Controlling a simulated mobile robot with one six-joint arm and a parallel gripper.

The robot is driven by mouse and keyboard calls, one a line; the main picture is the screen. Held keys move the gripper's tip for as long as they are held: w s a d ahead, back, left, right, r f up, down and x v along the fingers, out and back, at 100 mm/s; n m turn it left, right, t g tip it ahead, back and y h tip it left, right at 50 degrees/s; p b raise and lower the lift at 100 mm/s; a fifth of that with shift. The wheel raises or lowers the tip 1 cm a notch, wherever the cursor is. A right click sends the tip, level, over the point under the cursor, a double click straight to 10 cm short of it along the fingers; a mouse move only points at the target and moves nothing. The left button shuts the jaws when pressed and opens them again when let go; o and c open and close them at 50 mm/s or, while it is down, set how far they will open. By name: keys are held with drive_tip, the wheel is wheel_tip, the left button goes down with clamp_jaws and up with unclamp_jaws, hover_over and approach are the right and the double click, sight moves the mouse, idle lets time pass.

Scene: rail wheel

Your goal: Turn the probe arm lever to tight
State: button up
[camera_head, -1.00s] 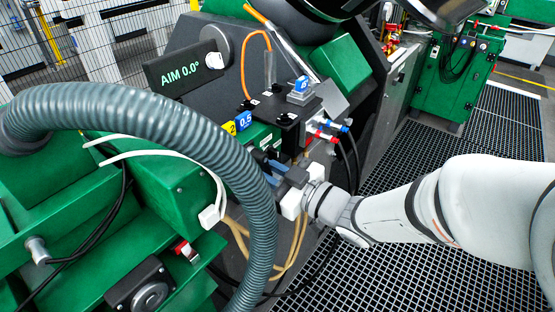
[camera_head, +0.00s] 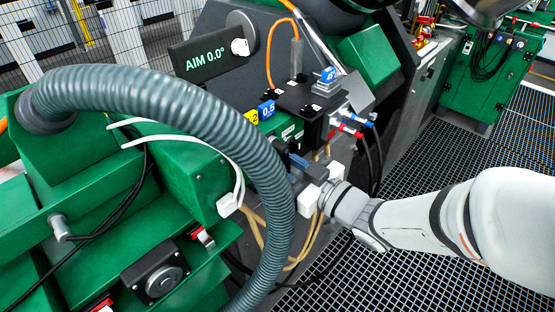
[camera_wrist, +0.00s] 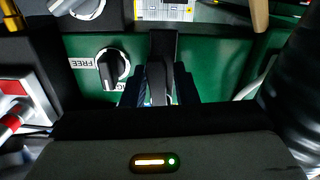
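In the wrist view a dark upright lever-like part (camera_wrist: 163,50) stands in front of a green panel. My gripper (camera_wrist: 160,92) has its two dark fingers apart, one on each side of this part. I cannot tell whether they press on it. Left of it is a round knob with a black handle (camera_wrist: 109,68), beside a white label reading FREE that appears upside down. In the head view my gripper (camera_head: 299,166) is at the machine's front face, below the black block. The lever itself is hidden there by the gripper and hose.
A thick grey hose (camera_head: 180,100) arches close left of my gripper. Thin cables and tan tubes hang below it. A black block (camera_head: 305,97) with a blue-topped part and red and blue fittings (camera_head: 350,128) is just above. A sign (camera_head: 208,62) reads AIM 0.0°. Open grating lies right.

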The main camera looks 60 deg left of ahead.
drive_tip(key=v, duration=0.8)
drive_tip(key=shift+a, duration=0.1)
